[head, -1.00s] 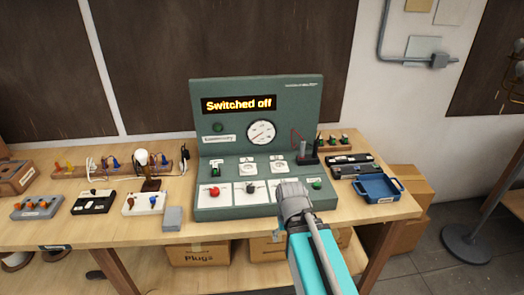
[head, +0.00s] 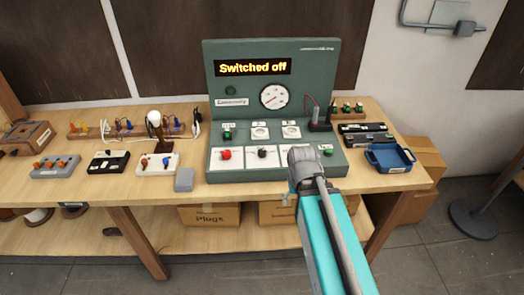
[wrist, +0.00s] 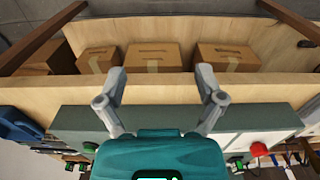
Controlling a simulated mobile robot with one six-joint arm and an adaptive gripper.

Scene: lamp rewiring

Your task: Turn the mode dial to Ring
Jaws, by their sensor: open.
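The green control panel (head: 220,100) stands on the bench, its display (head: 252,67) reading "Switched off". On its sloped front are a red button (head: 225,154) and a small dark knob (head: 262,152), which looks like the mode dial; its setting and labels are too small to read. My gripper (head: 303,160) is in front of the panel, right of the knob, and hides part of the front. In the wrist view my gripper (wrist: 160,71) is open and empty, its fingers spread over the bench's front edge. The red button (wrist: 259,149) shows there at lower right.
A blue tray (head: 390,167) and black cases lie right of the panel. A grey block (head: 184,180), a lamp bulb (head: 154,118) and several small component blocks lie to its left. Cardboard boxes (head: 208,215) sit on the lower shelf. The front strip of the bench is mostly clear.

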